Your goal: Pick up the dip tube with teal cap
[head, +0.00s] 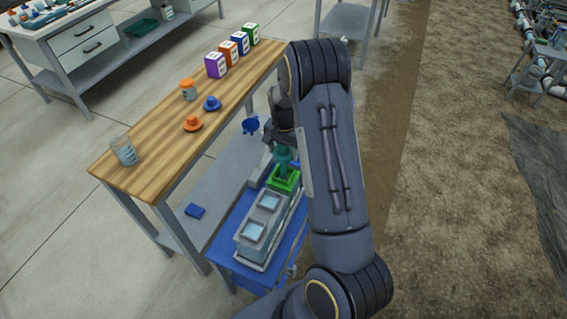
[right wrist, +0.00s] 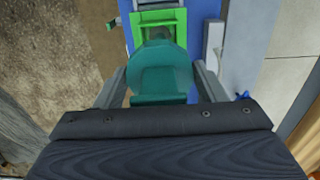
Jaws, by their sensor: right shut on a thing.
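The teal cap (head: 283,158) of the dip tube stands over a bright green square frame (head: 284,179) at the far end of a grey-white unit on the blue cart. My right gripper (head: 279,140) is above it, partly hidden behind my own arm. In the right wrist view the teal cap (right wrist: 160,75) sits between the two fingers of my right gripper (right wrist: 162,88), which is shut on it. The green frame (right wrist: 160,28) shows just beyond the cap. The tube below the cap is hidden. My left gripper is not in view.
The grey-white unit (head: 262,226) with two pale windows stands on the blue cart (head: 240,268). Left of it is a wooden-topped bench (head: 150,150) with coloured boxes (head: 216,65), a clear jar (head: 124,151), orange and blue lids, and an orange-capped jar (head: 188,89).

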